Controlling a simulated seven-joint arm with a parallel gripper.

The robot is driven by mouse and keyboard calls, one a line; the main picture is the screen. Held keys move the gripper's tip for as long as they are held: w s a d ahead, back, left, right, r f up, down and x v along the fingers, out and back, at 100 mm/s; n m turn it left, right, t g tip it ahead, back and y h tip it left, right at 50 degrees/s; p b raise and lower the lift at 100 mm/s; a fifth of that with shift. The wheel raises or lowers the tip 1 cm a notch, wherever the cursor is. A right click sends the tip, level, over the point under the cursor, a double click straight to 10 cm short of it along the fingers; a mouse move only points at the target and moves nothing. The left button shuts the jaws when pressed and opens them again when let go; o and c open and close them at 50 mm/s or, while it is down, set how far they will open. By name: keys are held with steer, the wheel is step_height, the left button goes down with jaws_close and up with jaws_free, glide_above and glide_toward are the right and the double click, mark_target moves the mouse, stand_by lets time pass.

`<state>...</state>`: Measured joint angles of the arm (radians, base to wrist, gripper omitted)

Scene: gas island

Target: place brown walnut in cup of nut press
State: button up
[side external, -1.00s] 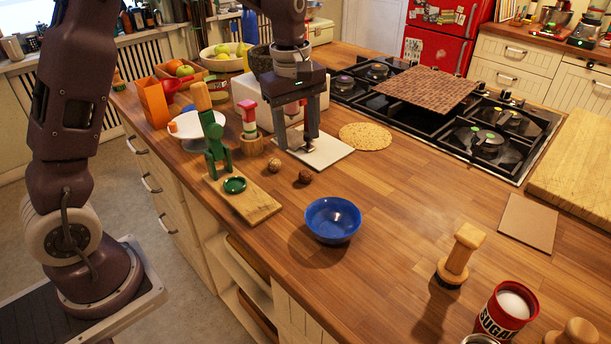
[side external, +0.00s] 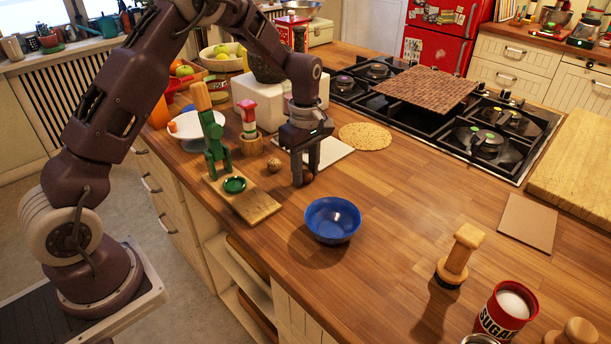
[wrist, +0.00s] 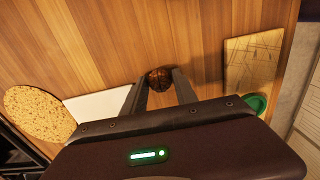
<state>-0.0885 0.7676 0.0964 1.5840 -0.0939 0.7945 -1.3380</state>
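The nut press has a green frame (side external: 217,155) with a wooden handle, on a wooden board (side external: 257,207). Its green cup (side external: 235,185) faces up and looks empty. The cup's edge also shows at the right of the wrist view (wrist: 257,104). My gripper (side external: 302,178) is low over the counter, right of the press. Its fingers are close together on both sides of the dark brown walnut (wrist: 159,78) and appear to touch it. In the side view the walnut (side external: 308,177) is partly hidden by the fingers. A lighter walnut (side external: 273,165) lies between press and gripper.
A blue bowl (side external: 332,220) stands in front of my gripper. A white board (side external: 332,153) lies behind it, with a round cork mat (side external: 365,136) beyond. A red-topped nutcracker figure (side external: 249,122) stands behind the press.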

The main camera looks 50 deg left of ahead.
jaws_close()
steer(key=shift+r, duration=0.1)
